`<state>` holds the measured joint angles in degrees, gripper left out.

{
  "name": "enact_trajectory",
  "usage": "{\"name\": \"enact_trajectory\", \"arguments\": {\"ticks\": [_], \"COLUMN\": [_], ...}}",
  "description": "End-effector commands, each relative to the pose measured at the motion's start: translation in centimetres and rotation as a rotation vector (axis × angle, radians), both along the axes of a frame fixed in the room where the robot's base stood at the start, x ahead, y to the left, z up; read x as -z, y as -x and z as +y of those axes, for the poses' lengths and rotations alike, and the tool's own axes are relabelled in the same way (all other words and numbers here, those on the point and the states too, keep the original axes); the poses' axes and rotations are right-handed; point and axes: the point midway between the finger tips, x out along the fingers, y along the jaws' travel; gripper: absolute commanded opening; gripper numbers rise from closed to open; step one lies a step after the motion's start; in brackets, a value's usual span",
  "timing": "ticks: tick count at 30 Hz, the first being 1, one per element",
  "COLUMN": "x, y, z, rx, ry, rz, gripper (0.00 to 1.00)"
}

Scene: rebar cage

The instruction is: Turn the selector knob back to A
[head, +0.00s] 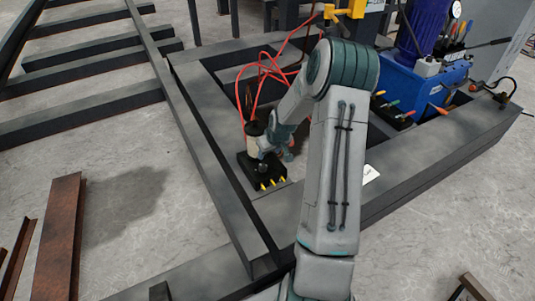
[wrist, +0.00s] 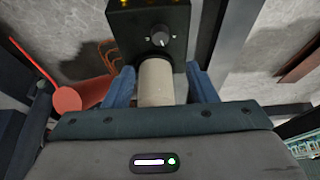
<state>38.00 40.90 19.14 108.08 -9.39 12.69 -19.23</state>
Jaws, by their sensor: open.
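The selector knob (wrist: 160,38) is a small dark round knob with a light pointer mark, on a black box (wrist: 182,17) at the top of the wrist view. Small pale marks flank it, too small to read. In the head view the black box (head: 249,160) sits on the grey steel frame, with yellow fittings at its front edge. My gripper (wrist: 160,73) is open, its two blue fingers apart. A beige cylinder (wrist: 156,84) shows between the fingers, below the knob in the picture; I cannot tell whether they touch it. My gripper (head: 272,146) is close beside the box in the head view.
Red cables (head: 262,75) loop up behind the box. A blue hydraulic unit (head: 425,85) with coloured fittings stands at the right on the steel frame (head: 420,160). Dark steel bars (head: 85,78) lie at upper left. Rusty bars (head: 60,235) lie on the concrete floor.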

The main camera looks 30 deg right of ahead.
Motion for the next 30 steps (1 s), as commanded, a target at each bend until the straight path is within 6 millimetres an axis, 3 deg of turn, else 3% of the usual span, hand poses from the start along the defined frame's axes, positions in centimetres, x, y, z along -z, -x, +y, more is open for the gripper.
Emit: {"name": "enact_trajectory", "arguments": {"ticks": [16,23,30], "x": [-1.5,-7.0,-13.5], "y": [0.6,4.0,10.6], "z": [0.8,5.2,10.7], "rx": [-0.009,-0.031,-0.024], "ry": [0.007,0.047,0.079], "rz": [0.012,0.081,0.161], "gripper": [0.51,0.51,0.51]}}
